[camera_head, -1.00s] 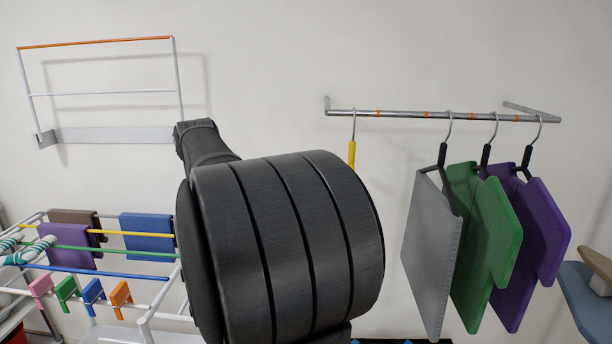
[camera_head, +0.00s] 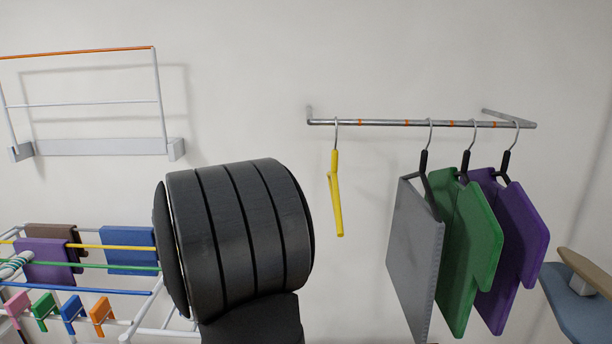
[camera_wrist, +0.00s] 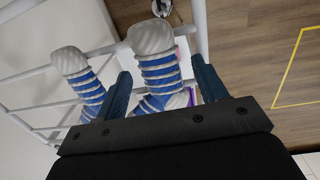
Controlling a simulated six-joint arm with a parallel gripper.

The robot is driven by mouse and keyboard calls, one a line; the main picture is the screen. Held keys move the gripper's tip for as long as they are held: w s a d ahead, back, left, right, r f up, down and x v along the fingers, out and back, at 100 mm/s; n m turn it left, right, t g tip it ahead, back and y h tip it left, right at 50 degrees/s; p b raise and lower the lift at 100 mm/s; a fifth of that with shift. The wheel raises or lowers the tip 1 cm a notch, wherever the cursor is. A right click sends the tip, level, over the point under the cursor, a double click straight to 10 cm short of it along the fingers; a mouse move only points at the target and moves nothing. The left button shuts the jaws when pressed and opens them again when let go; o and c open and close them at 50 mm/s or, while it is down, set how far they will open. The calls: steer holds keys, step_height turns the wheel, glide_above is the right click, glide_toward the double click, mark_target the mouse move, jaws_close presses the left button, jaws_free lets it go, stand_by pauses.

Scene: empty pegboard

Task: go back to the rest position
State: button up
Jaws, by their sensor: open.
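My gripper (camera_wrist: 161,70) shows in the wrist view with its two dark blue fingers spread apart. A blue-and-white striped sock (camera_wrist: 160,70) appears between the fingers, with no clear contact on either side. A second striped sock (camera_wrist: 82,85) hangs to the left of it, outside the left finger. In the head view my black arm covers the lower middle and the gripper itself is hidden. Striped cloth (camera_head: 14,265) shows on the drying rack (camera_head: 140,320) at the left edge.
Cloths (camera_head: 128,250) and small coloured clips (camera_head: 72,312) are on the rack. A wall rail (camera_head: 390,123) holds a yellow hanger (camera_head: 336,200) and grey, green and purple garments (camera_head: 415,260). An empty wall frame (camera_head: 100,147) is at upper left. An ironing board (camera_head: 580,305) stands at right.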

steer(key=shift+f, duration=0.6)
steer(key=shift+r, duration=0.45)
steer(key=shift+f, duration=0.1)
step_height(320, 180, up, 17)
steer(key=s, duration=0.1)
steer(key=f, duration=1.1)
steer(key=w+f, duration=0.1)
steer(key=f, duration=0.5)
steer(key=shift+f, duration=0.35)
step_height(320, 180, up, 7)
steer(key=shift+f, duration=0.2)
steer(key=w+d+f+m, duration=0.3)
steer(key=w+d+m, duration=0.4)
steer(key=w+d, duration=0.1)
steer(key=w+d+f+m, duration=0.3)
steer(key=w+d+m, duration=0.4)
steer(key=w+d, duration=0.15)
steer(key=s+d+f+m, duration=0.1)
steer(key=s+d+f, duration=0.1)
steer(key=f, duration=0.4)
steer(key=s+d+f+m, duration=0.1)
steer(key=s+f, duration=0.1)
steer(key=f, duration=0.5)
steer(key=shift+s+d+g, duration=0.3)
steer(key=shift+d+g, duration=0.05)
steer(key=shift+g, duration=0.05)
